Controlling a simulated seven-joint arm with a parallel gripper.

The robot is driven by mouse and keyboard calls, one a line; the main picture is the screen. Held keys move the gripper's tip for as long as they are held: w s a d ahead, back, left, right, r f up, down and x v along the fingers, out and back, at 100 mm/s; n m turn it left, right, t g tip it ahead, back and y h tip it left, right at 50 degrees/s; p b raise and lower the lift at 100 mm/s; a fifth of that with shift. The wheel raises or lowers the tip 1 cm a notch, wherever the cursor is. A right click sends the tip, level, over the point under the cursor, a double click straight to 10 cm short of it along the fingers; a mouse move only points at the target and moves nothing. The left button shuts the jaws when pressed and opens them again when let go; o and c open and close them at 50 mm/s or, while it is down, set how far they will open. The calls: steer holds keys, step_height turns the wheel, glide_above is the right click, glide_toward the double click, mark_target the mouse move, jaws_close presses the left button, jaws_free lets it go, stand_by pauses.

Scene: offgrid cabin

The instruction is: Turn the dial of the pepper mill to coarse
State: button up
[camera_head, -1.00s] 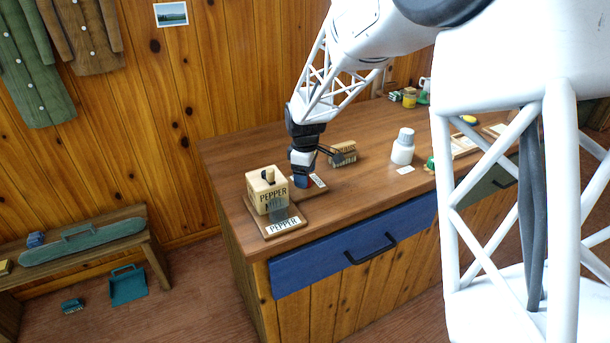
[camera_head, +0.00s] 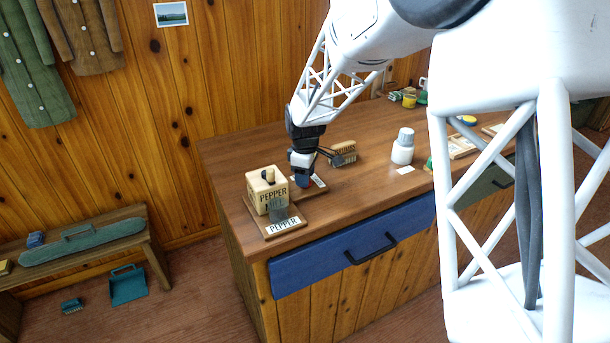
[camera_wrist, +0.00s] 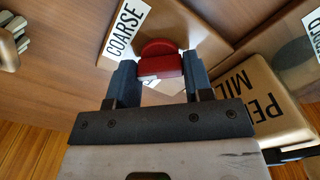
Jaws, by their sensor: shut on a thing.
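The pepper mill (camera_head: 258,190) is a pale wooden box with dark lettering, on the counter's near left corner. It also shows at the right edge of the wrist view (camera_wrist: 262,92). A red round dial (camera_wrist: 160,50) with a white mark sits on a small brown board (camera_wrist: 200,22) beside the mill. A white COARSE label (camera_wrist: 124,32) lies left of the dial in the wrist view. My gripper (camera_wrist: 158,68) is shut on the dial, one dark blue finger on each side. In the head view my gripper (camera_head: 303,182) hides the dial.
A PEPPER label (camera_head: 283,226) and a grey see-through cup shape (camera_head: 279,212) are in front of the mill. A brush (camera_head: 344,153) and a white bottle (camera_head: 403,147) stand to the right on the counter (camera_head: 240,150). The counter behind the mill is clear.

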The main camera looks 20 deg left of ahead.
steer(key=shift+m, duration=0.3)
steer(key=m, duration=0.8)
steer(key=shift+m, duration=0.3)
stand_by(0.3)
steer(key=o, duration=0.9)
steer(key=shift+r, duration=0.1)
steer(key=shift+r, duration=3.85)
